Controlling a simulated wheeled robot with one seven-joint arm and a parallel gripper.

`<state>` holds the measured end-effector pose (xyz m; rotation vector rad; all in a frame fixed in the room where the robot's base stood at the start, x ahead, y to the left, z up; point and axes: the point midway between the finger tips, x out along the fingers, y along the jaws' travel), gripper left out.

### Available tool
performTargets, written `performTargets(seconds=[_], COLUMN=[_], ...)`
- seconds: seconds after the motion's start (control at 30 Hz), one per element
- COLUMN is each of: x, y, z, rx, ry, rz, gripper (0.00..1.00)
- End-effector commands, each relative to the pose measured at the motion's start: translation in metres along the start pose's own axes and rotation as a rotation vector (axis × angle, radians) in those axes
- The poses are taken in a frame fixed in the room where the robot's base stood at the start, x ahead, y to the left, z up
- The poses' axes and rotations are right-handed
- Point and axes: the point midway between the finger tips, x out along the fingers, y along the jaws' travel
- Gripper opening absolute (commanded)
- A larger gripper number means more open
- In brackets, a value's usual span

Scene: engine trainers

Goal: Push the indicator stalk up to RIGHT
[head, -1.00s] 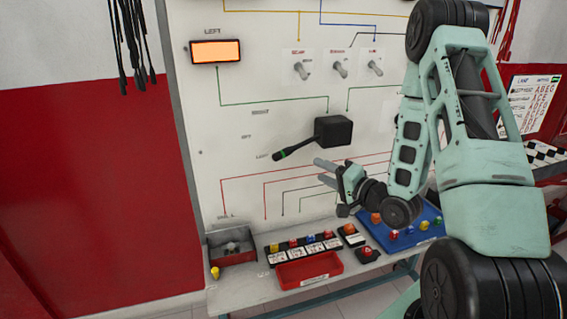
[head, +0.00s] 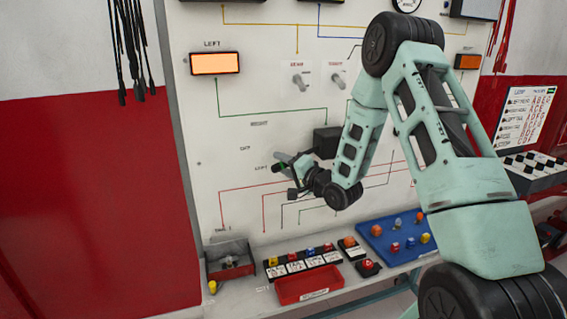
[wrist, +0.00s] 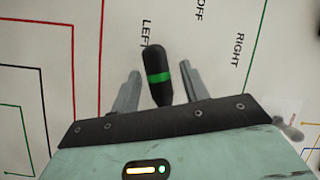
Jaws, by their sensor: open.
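The indicator stalk is black with a green band. In the wrist view the stalk (wrist: 158,76) lies between the two fingers, beside the word LEFT. In the head view its black housing (head: 326,141) is on the white panel, and most of the stalk is hidden behind my gripper (head: 281,162). In the wrist view my gripper (wrist: 161,76) is open, with one finger on each side of the stalk and visible gaps. The OFF and RIGHT labels are further right in that view. The left lamp (head: 215,63) glows orange; the right lamp (head: 467,62) looks darker.
Toggle switches (head: 298,82) are above the housing. A bench below holds a red tray (head: 307,285), a row of coloured buttons (head: 303,260), a blue board (head: 405,238) and a metal box (head: 229,260).

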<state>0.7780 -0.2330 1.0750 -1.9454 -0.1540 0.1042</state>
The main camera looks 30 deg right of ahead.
Motion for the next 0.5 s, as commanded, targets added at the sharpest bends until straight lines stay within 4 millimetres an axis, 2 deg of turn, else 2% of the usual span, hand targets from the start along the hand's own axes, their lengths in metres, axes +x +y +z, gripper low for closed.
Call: performTargets(seconds=[0.3, 0.33, 0.4, 0.5], x=[0.0037, 0.0037, 0.0036, 0.0035], y=[0.0004, 0.0003, 0.0003, 0.0004], z=[0.0005, 0.0005, 0.0004, 0.0004], rx=[0.000, 0.000, 0.000, 0.000], ry=[-0.001, -0.001, -0.001, -0.001], rz=[0.000, 0.000, 0.000, 0.000], gripper=[0.45, 0.42, 0.23, 0.00])
